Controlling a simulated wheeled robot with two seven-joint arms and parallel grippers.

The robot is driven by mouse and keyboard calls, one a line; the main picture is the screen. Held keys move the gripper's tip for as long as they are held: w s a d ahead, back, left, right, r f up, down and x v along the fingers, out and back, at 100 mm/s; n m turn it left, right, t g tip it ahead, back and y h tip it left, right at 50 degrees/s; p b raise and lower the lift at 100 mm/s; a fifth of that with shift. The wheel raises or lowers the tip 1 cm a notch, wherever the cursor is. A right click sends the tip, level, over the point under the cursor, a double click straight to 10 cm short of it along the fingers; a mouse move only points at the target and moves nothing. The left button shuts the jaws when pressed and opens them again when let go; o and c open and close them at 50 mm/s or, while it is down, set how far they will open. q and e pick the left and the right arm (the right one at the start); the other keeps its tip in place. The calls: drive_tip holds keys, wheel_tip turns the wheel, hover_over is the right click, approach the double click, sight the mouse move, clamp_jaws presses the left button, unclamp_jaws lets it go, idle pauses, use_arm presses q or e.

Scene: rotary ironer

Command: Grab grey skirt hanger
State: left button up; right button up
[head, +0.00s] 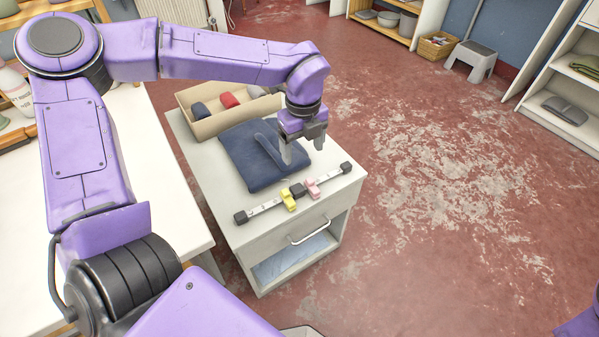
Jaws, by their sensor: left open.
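A light grey bar with dark end clips, which looks like the skirt hanger (265,208), lies slantwise near the front of the white cabinet top (205,190). A yellow piece (287,199) and a pink piece (312,188) sit at its middle. My left gripper (303,148) points down, open and empty, over the folded dark blue cloth (245,165), behind the hanger in the picture. The gripper looks apart from the hanger; its exact height above the cloth is hard to tell. My right gripper is outside the view.
A cardboard box (215,122) with red and dark items stands at the cabinet's back. The cabinet front has a drawer handle (309,232) and an open shelf. A white table (165,190) stands to the left. Red worn floor (430,180) is clear to the right.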

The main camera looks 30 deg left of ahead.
sight(303, 187)
use_arm(q)
wheel_tip(303, 187, down, 13)
drive_tip(key=b, duration=0.4)
drive_tip(key=shift+s+d+f, duration=0.1)
drive_tip(key=shift+d+f, duration=0.05)
drive_tip(key=shift+w+f, duration=0.2)
drive_tip(key=shift+r, duration=0.15)
drive_tip(key=c, duration=0.7)
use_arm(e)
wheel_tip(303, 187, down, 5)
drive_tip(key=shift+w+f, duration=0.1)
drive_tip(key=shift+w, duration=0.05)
use_arm(q)
drive_tip(key=shift+c, duration=0.3)
